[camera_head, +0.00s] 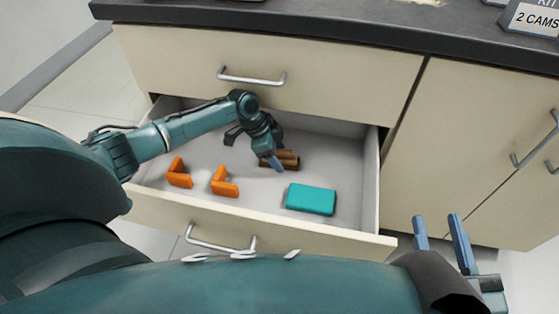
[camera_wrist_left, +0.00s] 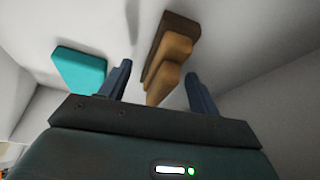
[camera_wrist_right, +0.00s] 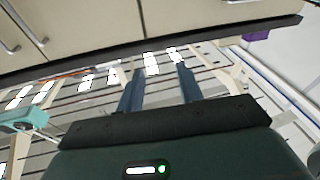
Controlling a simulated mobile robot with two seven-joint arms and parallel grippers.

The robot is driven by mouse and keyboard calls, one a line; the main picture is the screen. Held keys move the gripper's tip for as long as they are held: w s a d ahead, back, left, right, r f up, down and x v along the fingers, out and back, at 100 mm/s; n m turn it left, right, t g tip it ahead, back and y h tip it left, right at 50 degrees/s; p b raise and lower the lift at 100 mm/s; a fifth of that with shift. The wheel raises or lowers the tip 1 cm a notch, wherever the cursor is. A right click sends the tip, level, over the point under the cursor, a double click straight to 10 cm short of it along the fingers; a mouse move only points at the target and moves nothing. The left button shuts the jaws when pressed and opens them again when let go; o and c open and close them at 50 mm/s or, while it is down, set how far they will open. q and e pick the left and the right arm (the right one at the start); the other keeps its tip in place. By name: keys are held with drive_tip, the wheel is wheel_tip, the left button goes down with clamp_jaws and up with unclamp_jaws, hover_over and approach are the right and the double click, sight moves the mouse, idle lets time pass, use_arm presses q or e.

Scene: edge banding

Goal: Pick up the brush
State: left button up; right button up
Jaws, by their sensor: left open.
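The brush (camera_head: 290,159) is a brown block with a lighter tan body, lying in the open drawer toward its back right. It also shows in the left wrist view (camera_wrist_left: 172,62), between the two fingers. My left gripper (camera_head: 274,163) reaches down into the drawer at the brush, and in the left wrist view (camera_wrist_left: 158,85) its fingers are spread on either side of it. The left finger is apart from the brush there; contact on the right is not visible. My right gripper (camera_head: 437,226) is open and empty outside the drawer, at its right front corner.
The open drawer (camera_head: 310,236) also holds a teal block (camera_head: 311,199) in front of the brush and two orange angled pieces (camera_head: 180,174) (camera_head: 224,182) to the left. A shut drawer (camera_head: 330,75) and dark countertop (camera_head: 330,25) stand above.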

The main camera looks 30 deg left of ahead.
use_arm(q)
drive_tip(key=shift+w+d+f+b, duration=0.1)
drive_tip(key=shift+d+f+b, duration=0.2)
drive_tip(key=shift+f, duration=0.3)
drive_tip(key=c, duration=1.2)
